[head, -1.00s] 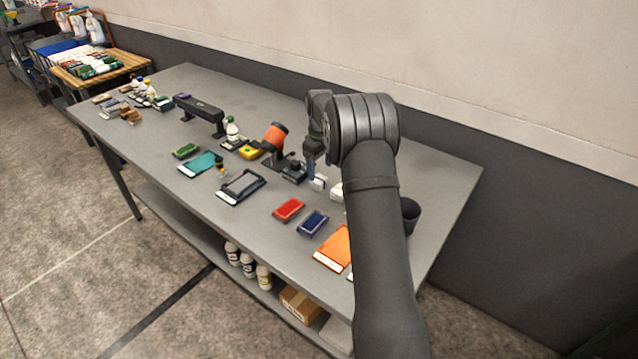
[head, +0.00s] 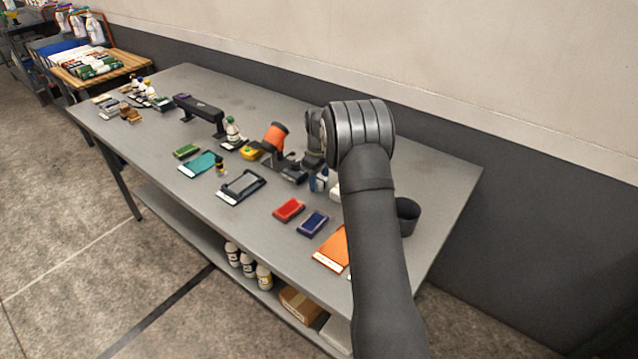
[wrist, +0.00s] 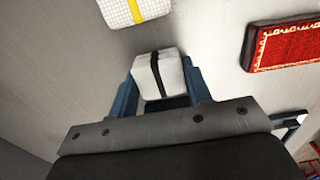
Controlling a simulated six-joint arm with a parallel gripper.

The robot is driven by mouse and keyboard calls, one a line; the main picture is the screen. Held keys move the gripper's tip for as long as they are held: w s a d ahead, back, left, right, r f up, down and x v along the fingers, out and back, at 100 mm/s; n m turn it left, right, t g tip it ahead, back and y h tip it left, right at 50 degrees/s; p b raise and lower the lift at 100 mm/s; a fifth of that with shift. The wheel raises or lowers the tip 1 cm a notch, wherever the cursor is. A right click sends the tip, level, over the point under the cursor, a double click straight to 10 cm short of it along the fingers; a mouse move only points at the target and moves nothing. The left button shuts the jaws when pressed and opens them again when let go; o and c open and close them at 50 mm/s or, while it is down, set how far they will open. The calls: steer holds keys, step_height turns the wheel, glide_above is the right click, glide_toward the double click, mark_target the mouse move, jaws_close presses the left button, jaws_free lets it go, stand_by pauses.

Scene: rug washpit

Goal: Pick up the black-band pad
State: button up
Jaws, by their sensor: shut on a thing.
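The black-band pad (wrist: 147,76) is a white block with a black stripe across it. In the wrist view it sits between the two blue fingers of my gripper (wrist: 160,85), which is shut on it. I cannot tell whether the pad still touches the table. In the head view my gripper (head: 319,181) is low over the grey table, right of the orange-topped device, and the pad is mostly hidden there.
A white pad with a yellow band (wrist: 133,9) lies close by in the wrist view. A red pad (head: 289,210), a blue pad (head: 313,223) and an orange folder (head: 335,250) lie nearer the table's (head: 400,270) front edge. A dark cup (head: 407,214) stands at the right.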

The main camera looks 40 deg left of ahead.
mark_target(322, 179)
steer(key=shift+r, duration=0.55)
steer(key=r, duration=0.2)
steer(key=d+r, duration=0.1)
steer(key=shift+w+r, duration=0.15)
steer(key=shift+r, duration=0.2)
steer(key=w+d+r, duration=0.2)
steer(key=d+r, duration=0.4)
steer(key=d, duration=0.4)
steer(key=shift+w+d+r, duration=0.15)
steer(key=shift+w+d, duration=0.05)
steer(key=shift+w, duration=0.05)
